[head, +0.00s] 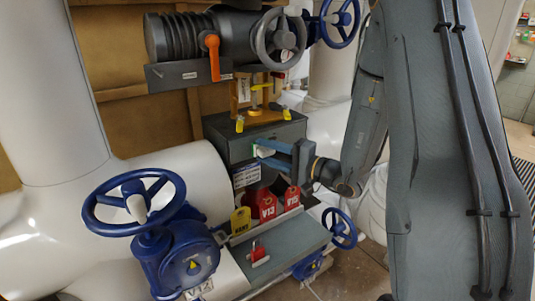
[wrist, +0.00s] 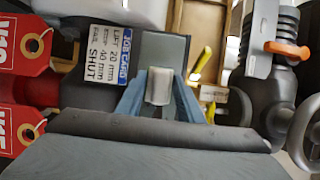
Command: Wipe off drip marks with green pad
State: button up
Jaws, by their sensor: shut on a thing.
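My gripper (head: 268,153) has blue fingers and reaches in from the right, in front of a grey box (head: 225,143) below the valve. It is shut on a small pale block, which I take for the pad (head: 264,151). In the wrist view the pad (wrist: 160,86) looks whitish and sits between the two blue fingers of my gripper (wrist: 160,92). The pad is close to the box front; I cannot tell whether it touches. I can make out no drip marks; the pad and fingers hide part of the box front.
A printed label (wrist: 110,52) is beside the fingers. Red tags (head: 267,205) and a yellow tag (head: 240,220) stand below, above a grey ledge (head: 290,238). A blue handwheel (head: 133,202) is at left; an orange lever (head: 212,55) hangs above.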

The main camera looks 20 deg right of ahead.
jog(key=shift+w+a+b, duration=0.2)
jog(key=shift+w+b, duration=0.1)
jog(key=shift+w, duration=0.25)
jog(key=w+d+b, duration=0.2)
jog(key=d+b, duration=0.1)
jog(key=d, duration=0.4)
jog(key=shift+w, duration=0.15)
dwell(0.7)
jog(key=shift+b, duration=0.35)
jog(key=shift+s+a+b, duration=0.3)
jog(key=shift+s+a, duration=0.05)
jog(key=shift+a, duration=0.75)
jog(key=shift+s+a+b, duration=0.3)
jog(key=shift+a+b, duration=0.05)
jog(key=shift+a, duration=0.7)
jog(key=shift+s+a+b, duration=0.3)
jog(key=shift+s+a, duration=0.05)
jog(key=shift+a, duration=0.75)
jog(key=shift+s+a, duration=0.1)
jog(key=shift+a, duration=0.2)
jog(key=shift+r, duration=0.1)
